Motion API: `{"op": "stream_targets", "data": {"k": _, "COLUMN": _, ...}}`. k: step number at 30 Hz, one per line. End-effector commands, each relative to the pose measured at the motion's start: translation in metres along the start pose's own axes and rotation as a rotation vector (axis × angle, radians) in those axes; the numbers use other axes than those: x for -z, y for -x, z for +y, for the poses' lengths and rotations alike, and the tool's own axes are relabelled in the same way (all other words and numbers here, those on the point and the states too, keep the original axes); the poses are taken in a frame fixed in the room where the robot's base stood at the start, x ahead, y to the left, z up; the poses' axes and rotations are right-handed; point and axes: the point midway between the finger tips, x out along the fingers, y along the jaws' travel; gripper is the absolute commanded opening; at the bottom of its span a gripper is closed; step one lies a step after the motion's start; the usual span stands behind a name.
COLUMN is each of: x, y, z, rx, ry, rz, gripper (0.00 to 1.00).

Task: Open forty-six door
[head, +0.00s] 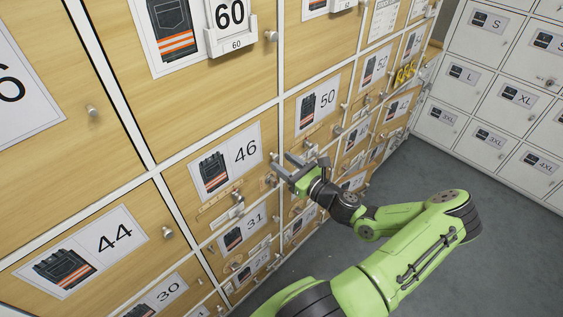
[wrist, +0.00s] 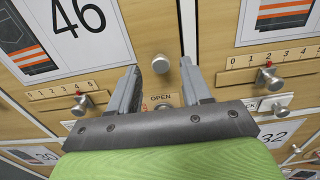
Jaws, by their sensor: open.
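The forty-six door (head: 233,145) is a light wood panel with a white card showing dark trousers and "46". It looks closed, flush in its white frame. Its card also shows in the wrist view (wrist: 75,28). A round metal knob (wrist: 160,63) sits at the door's right side in the wrist view. My gripper (head: 280,167) is open in front of this door's right edge. In the wrist view, my gripper (wrist: 160,78) has its fingers either side of the knob's line. The knob shows just past the fingertips; contact is not visible.
An "OPEN" label (wrist: 160,99) shows between my fingers. A numbered slider strip (wrist: 68,93) with a red pointer lies below the 46 card. Doors 50 (head: 318,105), 31 (head: 243,232) and 44 (head: 85,250) surround it. Grey floor (head: 410,180) is clear at right.

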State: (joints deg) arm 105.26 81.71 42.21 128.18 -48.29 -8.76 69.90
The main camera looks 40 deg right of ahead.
Motion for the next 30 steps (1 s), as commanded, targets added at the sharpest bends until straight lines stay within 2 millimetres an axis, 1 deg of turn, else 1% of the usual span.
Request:
{"op": "stream_targets", "data": {"k": 1, "x": 0.001, "y": -0.008, "z": 0.000, "rx": -0.001, "ry": 0.001, "rz": 0.001, "gripper": 0.48}}
{"op": "stream_targets", "data": {"k": 4, "x": 0.001, "y": -0.016, "z": 0.000, "rx": 0.000, "ry": 0.001, "rz": 0.001, "gripper": 0.48}}
{"op": "stream_targets", "data": {"k": 12, "x": 0.000, "y": -0.019, "z": 0.000, "rx": 0.001, "ry": 0.000, "rz": 0.001, "gripper": 0.48}}
{"op": "stream_targets", "data": {"k": 20, "x": 0.000, "y": -0.018, "z": 0.000, "rx": 0.001, "ry": 0.000, "rz": 0.001, "gripper": 0.09}}
{"op": "stream_targets", "data": {"k": 21, "x": 0.000, "y": -0.018, "z": 0.000, "rx": 0.001, "ry": 0.000, "rz": 0.002, "gripper": 0.02}}
{"op": "stream_targets", "data": {"k": 22, "x": 0.000, "y": -0.018, "z": 0.000, "rx": 0.000, "ry": 0.000, "rz": 0.002, "gripper": 0.00}}
{"op": "stream_targets", "data": {"k": 30, "x": 0.000, "y": -0.018, "z": 0.000, "rx": 0.000, "ry": 0.000, "rz": 0.002, "gripper": 0.00}}
